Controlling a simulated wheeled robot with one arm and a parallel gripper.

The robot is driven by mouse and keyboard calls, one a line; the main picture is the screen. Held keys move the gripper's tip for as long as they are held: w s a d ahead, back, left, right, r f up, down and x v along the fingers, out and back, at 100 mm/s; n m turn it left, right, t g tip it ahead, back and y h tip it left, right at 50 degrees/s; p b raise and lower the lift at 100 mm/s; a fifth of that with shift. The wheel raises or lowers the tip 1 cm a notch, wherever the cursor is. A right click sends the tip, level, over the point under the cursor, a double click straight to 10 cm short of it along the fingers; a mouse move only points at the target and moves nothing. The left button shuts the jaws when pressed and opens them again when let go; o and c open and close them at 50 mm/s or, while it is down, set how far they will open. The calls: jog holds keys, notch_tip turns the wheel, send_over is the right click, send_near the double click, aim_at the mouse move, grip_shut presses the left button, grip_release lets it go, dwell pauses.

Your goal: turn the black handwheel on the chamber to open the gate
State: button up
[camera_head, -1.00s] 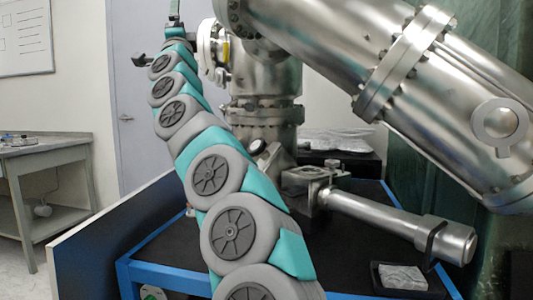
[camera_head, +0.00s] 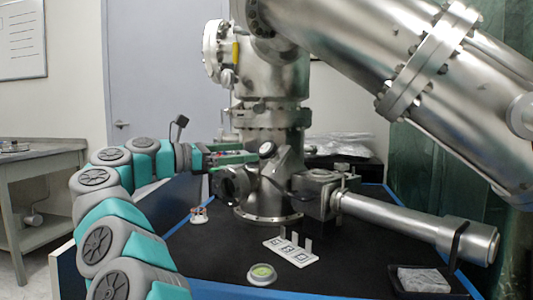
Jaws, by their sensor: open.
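The silver chamber (camera_head: 272,185) stands upright on the black table top. A dark, ring-like round part (camera_head: 229,186) sits low on its left side, partly hidden by my gripper. A small round dark-rimmed part (camera_head: 267,150) sits on its front, close to my fingertips. I cannot tell for certain which of these is the handwheel. My gripper (camera_head: 246,157) is open and empty. It reaches in level from the left, its tips just left of the small round part and above the ring-like part. I cannot tell whether it touches the chamber.
A long silver cylinder (camera_head: 410,220) runs right from a valve block. On the black table (camera_head: 212,250) are a white marked holder (camera_head: 292,250), a dish with green contents (camera_head: 262,273) and a foil-filled tray (camera_head: 421,281). A large silver tube (camera_head: 410,75) slants overhead.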

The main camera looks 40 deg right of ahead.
aim_at(261, 152)
jog(key=shift+s+d+f, duration=0.1)
jog(key=shift+f, duration=0.15)
jog(key=d, duration=0.3)
jog(key=s+d, duration=0.1)
jog(key=d, duration=0.3)
jog(key=shift+s+d, duration=0.2)
jog(key=c, duration=1.4)
